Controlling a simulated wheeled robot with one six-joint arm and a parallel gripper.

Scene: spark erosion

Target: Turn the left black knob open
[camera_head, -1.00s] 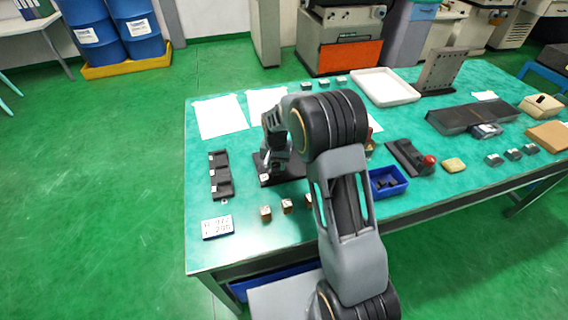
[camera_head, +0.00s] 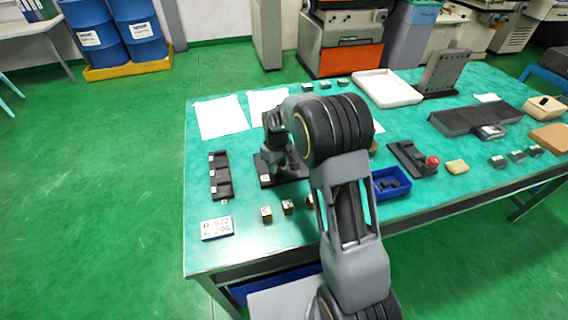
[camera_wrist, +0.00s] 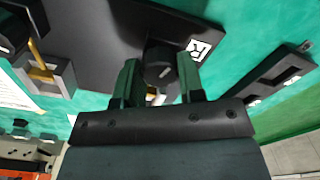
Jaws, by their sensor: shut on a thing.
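The left black knob (camera_wrist: 156,72) stands on a dark plate (camera_wrist: 95,35) in the wrist view, close to a white label with a black mark (camera_wrist: 199,48). My gripper (camera_wrist: 158,63) has one finger on each side of this knob and is shut on it. In the head view my gripper (camera_head: 278,160) points down over the dark plate (camera_head: 266,182), and the knob is hidden behind it. A second dark round part (camera_wrist: 12,30) shows at the upper left of the wrist view; I cannot tell whether it is another knob.
A black slotted rack (camera_head: 220,177) lies left of the plate. Several small brass-coloured blocks (camera_head: 266,214) and a numbered white card (camera_head: 217,228) lie in front. A blue bin (camera_head: 392,184) and a device with a red button (camera_head: 432,162) stand to the right. White sheets (camera_head: 220,116) lie behind.

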